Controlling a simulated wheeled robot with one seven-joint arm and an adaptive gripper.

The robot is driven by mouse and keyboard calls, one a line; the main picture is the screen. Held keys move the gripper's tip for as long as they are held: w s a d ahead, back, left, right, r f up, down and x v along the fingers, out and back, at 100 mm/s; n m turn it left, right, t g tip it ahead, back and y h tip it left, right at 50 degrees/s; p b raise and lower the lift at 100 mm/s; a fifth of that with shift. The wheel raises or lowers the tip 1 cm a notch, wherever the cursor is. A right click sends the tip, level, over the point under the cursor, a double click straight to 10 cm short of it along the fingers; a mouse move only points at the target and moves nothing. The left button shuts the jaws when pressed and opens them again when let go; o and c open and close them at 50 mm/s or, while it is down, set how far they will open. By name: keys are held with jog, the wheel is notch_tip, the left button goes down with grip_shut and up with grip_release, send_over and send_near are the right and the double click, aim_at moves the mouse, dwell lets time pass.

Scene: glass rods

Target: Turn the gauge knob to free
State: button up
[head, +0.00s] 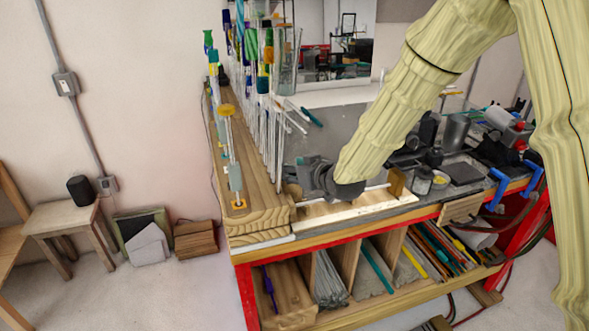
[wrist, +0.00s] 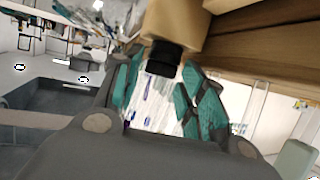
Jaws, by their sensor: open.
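In the wrist view, a short black knob (wrist: 163,58), which looks like the gauge knob, sticks out of a tan block (wrist: 178,28). My gripper (wrist: 165,88) is open, with one teal finger on each side of the knob. I cannot tell whether either finger touches it. No marking for free is readable. In the head view my gripper (head: 300,178) is low over the left front of the bench, by the end of a wooden shelf. There the knob is hidden by my gripper and wrist.
Upright glass rods (head: 270,140) crowd the wooden shelf (head: 258,222) just left of my gripper. A pale rod runs right to a brass-coloured block (head: 397,182). Dark tools and cups (head: 455,132) fill the bench's right side. Blue clamps (head: 501,183) grip its right front edge.

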jog(key=c, duration=0.7)
jog(key=shift+c, duration=0.2)
jog(key=shift+b, duration=0.35)
jog(key=shift+s+a+m+t+h+b, duration=0.15)
jog(key=shift+m+t+h+b, duration=0.2)
jog(key=shift+m+h+b, duration=0.35)
jog(key=shift+w+a+m+t+h+b, duration=0.15)
jog(key=shift+m+t+h+b, duration=0.2)
jog(key=shift+m+h+b, duration=0.3)
jog(key=shift+s+h, duration=0.1)
jog(key=shift+h, duration=0.15)
jog(key=o, duration=0.7)
